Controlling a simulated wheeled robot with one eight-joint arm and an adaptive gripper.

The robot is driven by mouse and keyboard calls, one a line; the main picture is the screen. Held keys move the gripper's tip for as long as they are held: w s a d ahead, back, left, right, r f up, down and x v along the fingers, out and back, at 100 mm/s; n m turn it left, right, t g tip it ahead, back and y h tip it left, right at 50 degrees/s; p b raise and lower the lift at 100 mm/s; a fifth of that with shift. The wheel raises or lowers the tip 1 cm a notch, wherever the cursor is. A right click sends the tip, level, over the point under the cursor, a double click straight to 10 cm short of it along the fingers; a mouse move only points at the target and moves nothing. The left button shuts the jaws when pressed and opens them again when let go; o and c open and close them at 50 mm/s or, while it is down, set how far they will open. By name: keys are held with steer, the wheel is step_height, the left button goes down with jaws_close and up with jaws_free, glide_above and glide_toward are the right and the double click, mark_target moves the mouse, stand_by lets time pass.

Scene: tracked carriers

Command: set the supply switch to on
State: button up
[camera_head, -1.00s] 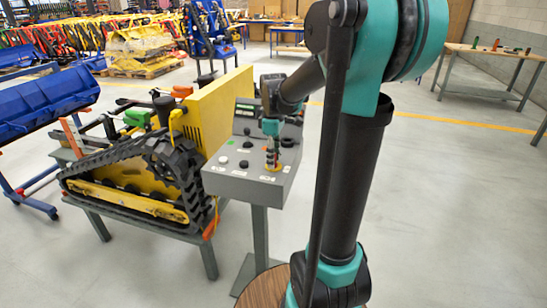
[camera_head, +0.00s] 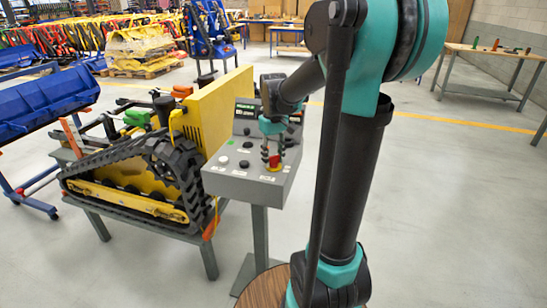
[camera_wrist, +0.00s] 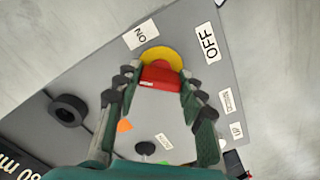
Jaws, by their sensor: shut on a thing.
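The supply switch has a red handle (camera_head: 274,162) on a round yellow plate, set in the sloped grey console (camera_head: 225,186). In the wrist view the red handle (camera_wrist: 160,78) stands in front of the yellow plate (camera_wrist: 162,55). An ON label (camera_wrist: 140,34) lies at its upper left and an OFF label (camera_wrist: 208,43) at its right. My gripper (camera_head: 273,153) is over the switch from above. In the wrist view my gripper (camera_wrist: 158,84) has a finger on either side of the red handle and is shut on it. Which label the handle points to is unclear.
The console also carries a black knob (camera_wrist: 67,108), small buttons and a display (camera_head: 260,113) with lit text. A yellow tracked carrier (camera_head: 150,175) stands on a table close to its left. The floor to the right is open.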

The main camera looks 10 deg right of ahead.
mark_target(274, 156)
steer(key=m, duration=0.4)
steer(key=shift+m, duration=2.8)
steer(key=o, duration=1.2)
steer(key=shift+c, duration=0.2)
step_height(274, 156, up, 12)
